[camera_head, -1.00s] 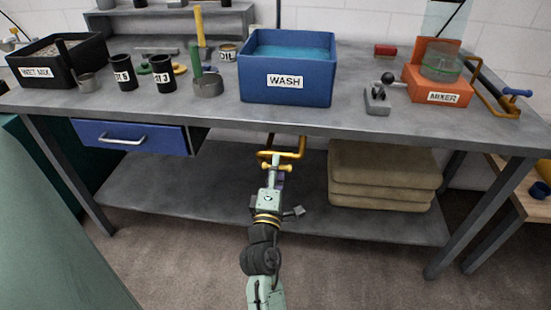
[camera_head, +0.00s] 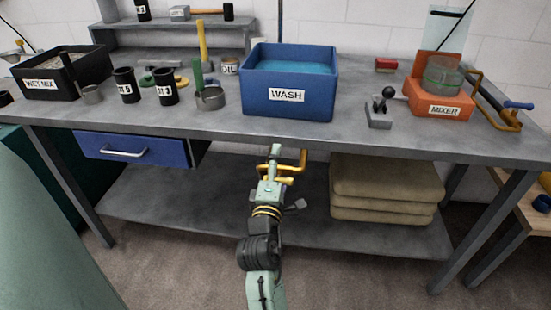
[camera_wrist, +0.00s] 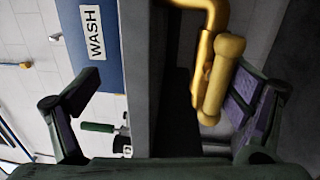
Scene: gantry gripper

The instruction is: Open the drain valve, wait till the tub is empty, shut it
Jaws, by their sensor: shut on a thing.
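The blue tub (camera_head: 288,98), labelled WASH, stands at the table's front edge with blue water visible inside; part of it also shows in the wrist view (camera_wrist: 92,40). A yellow drain pipe (camera_head: 303,161) hangs below the table edge under the tub. Its yellow valve handle (camera_wrist: 220,80) is a bar with rounded ends. In the wrist view the bar lies close along the right-hand finger's pad; contact at the left-hand finger does not show clearly. Outflow is not visible.
The grey workbench (camera_head: 390,140) carries a black bin (camera_head: 60,82), black cups, a metal clamp (camera_head: 380,108) and an orange mixer (camera_head: 437,103). Below are a blue drawer (camera_head: 130,149) and stacked tan sacks (camera_head: 385,190). The lower shelf's middle is mostly clear.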

